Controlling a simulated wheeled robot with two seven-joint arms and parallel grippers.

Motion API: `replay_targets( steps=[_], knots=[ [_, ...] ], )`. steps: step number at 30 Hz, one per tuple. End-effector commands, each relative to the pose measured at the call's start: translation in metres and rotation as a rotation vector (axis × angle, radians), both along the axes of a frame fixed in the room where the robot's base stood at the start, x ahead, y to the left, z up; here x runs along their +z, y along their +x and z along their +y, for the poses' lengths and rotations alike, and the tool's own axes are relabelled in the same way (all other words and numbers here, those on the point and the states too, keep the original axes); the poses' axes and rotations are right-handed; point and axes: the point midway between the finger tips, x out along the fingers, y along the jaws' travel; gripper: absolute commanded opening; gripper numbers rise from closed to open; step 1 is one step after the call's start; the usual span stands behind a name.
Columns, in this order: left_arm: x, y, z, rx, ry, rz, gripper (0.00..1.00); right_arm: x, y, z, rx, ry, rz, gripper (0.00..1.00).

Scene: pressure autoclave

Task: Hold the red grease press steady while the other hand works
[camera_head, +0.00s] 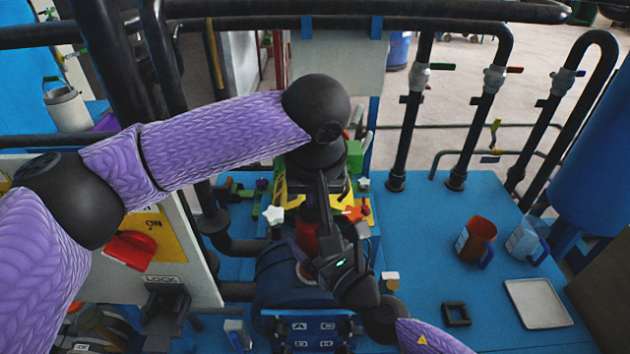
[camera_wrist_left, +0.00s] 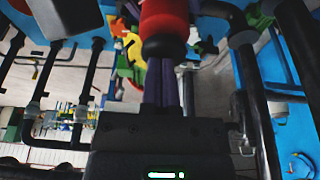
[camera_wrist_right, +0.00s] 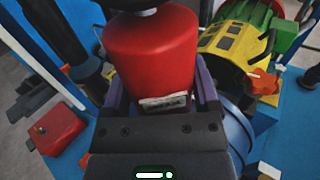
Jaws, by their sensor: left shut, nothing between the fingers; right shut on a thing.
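The red grease press (camera_wrist_right: 150,45) fills the upper middle of the right wrist view, with a pale label near its lower edge. My right gripper (camera_wrist_right: 152,85) is shut on it, its purple fingers on both sides. In the head view only part of the press (camera_head: 307,238) shows between my two grippers. My left gripper (camera_head: 322,195) is above it, its fingers largely hidden. In the left wrist view the press (camera_wrist_left: 164,18) has a black end, and the left gripper's purple fingers (camera_wrist_left: 167,75) are shut together close to that end. I cannot tell whether they touch it.
A dark blue drum (camera_head: 280,275) lies below the press. A white star knob (camera_head: 273,214) and an orange one (camera_head: 353,213) are close by. A brown mug (camera_head: 477,240), a blue mug (camera_head: 525,240), a white tray (camera_head: 537,304) and a black frame (camera_head: 456,313) are at right.

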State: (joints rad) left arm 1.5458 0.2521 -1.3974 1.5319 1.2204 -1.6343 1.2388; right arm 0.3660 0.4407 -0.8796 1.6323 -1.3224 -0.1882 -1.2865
Motion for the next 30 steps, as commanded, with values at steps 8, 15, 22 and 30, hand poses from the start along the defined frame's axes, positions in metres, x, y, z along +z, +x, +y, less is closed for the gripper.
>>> replay_targets(
  steps=[8, 15, 22, 30],
  knots=[
    [0.002, -0.001, 0.0, 0.002, 0.004, 0.008, 0.0, 0.0, 0.0, 0.001, 0.003, 0.002, -0.001, 0.0],
    [0.055, -0.004, -0.001, 0.0, -0.001, 0.0, 0.0, 0.0, 0.0, 0.001, 0.002, 0.002, -0.001, 0.0],
    [0.107, -0.02, -0.001, 0.0, 0.0, -0.001, 0.0, 0.0, 0.0, 0.001, 0.002, 0.002, -0.001, 0.0],
    [0.135, -0.028, -0.001, 0.001, 0.0, 0.001, 0.0, 0.0, 0.0, 0.001, 0.002, 0.002, -0.001, 0.0]
  ],
)
